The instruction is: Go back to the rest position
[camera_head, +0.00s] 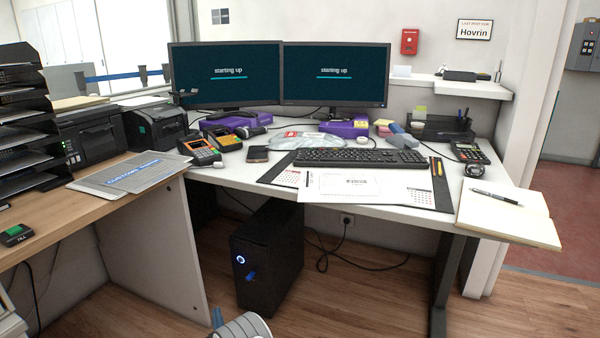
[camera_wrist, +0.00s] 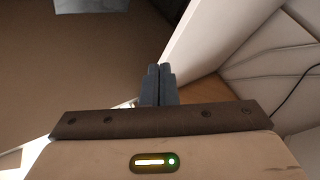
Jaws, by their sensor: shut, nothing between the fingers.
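My gripper (camera_wrist: 158,72) shows in the wrist view with its two dark fingers together, shut and empty. Around it in that view are a brown surface on the left, a pale upright panel behind and to the right, and a light padded or panelled surface at far right. No object touches the fingers. In the head view, a pale rounded part and a small blue piece at the bottom edge seem to be mine; the fingers cannot be made out there.
A white desk (camera_head: 225,176) holds two monitors (camera_head: 225,90), a keyboard (camera_head: 345,158) and papers. A wooden counter (camera_head: 60,215) is at left. A black computer tower (camera_head: 265,262) stands on the floor below. An open notebook (camera_head: 520,222) overhangs the desk's right end.

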